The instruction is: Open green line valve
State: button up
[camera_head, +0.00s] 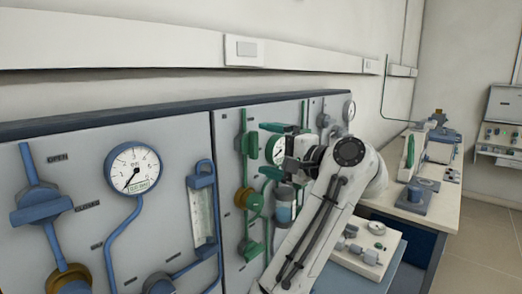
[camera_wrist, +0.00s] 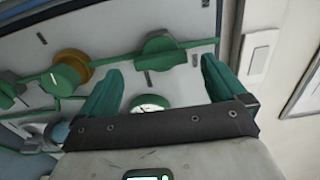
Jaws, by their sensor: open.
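The green line valve (camera_head: 249,145) is near the top of the green pipe on the grey panel. In the wrist view its green handle (camera_wrist: 165,52) lies just beyond the fingertips, between them, and looks roughly lengthwise to the pipe, though the slant makes this hard to judge. My gripper (camera_head: 263,150) is open and empty, its two green fingers spread one above the other, facing the valve. In the wrist view the gripper (camera_wrist: 160,67) has no contact with the handle that I can see.
A brass and green regulator (camera_head: 251,200) and another green fitting (camera_head: 250,248) sit lower on the pipe. A green-rimmed gauge (camera_head: 279,152) is partly hidden behind my gripper. The blue line's valve (camera_head: 42,205) and gauge (camera_head: 132,168) are left. A bench (camera_head: 425,215) stands at right.

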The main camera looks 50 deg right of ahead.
jog(key=s, duration=0.7)
jog(key=shift+s+b, duration=0.3)
jog(key=shift+b, duration=0.15)
jog(key=shift+d, duration=0.15)
jog(key=s+a+f+n+g, duration=0.1)
jog(key=a+f+n+g, duration=0.2)
jog(key=f, duration=0.7)
jog(key=s+a+f+n+g, duration=0.1)
jog(key=a+f+n+g, duration=0.15)
jog(key=f, duration=0.75)
jog(key=s+a+f+n+g, duration=0.1)
jog(key=a+f+n+g, duration=0.25)
jog(key=f, duration=0.65)
jog(key=s+a+f+n+g, duration=0.4)
jog(key=s+f, duration=0.6)
jog(key=s+a+f+n+g, duration=0.4)
jog(key=s+f, duration=0.6)
jog(key=shift+s+a+f+h, duration=0.25)
jog(key=shift+a+f+h, duration=0.1)
jog(key=shift+a+h, duration=0.05)
